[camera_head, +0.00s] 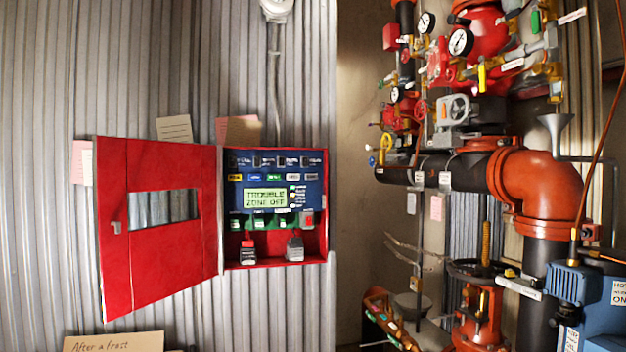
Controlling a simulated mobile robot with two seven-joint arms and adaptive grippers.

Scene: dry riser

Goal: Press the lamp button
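A red cabinet hangs on the corrugated wall, its red door (165,257) swung open to the left. Inside is a blue control panel (233,200) with a lit display (266,197) reading "TROUBLE ZONE OFF". A row of dark buttons or switches (266,161) runs along the top, with coloured labels (275,178) below it. Another row of small controls (259,222) lies under the display, with a red one (309,218) at its right end. The lettering is too small to tell which is the lamp button. Neither of my grippers is in view.
A small dark item with a red top (248,250) and a grey padlock-like item (294,247) sit at the cabinet's bottom. Red and black pipes with gauges (461,42) and valves fill the right. A blue machine (590,295) stands at lower right. A card (113,343) shows at lower left.

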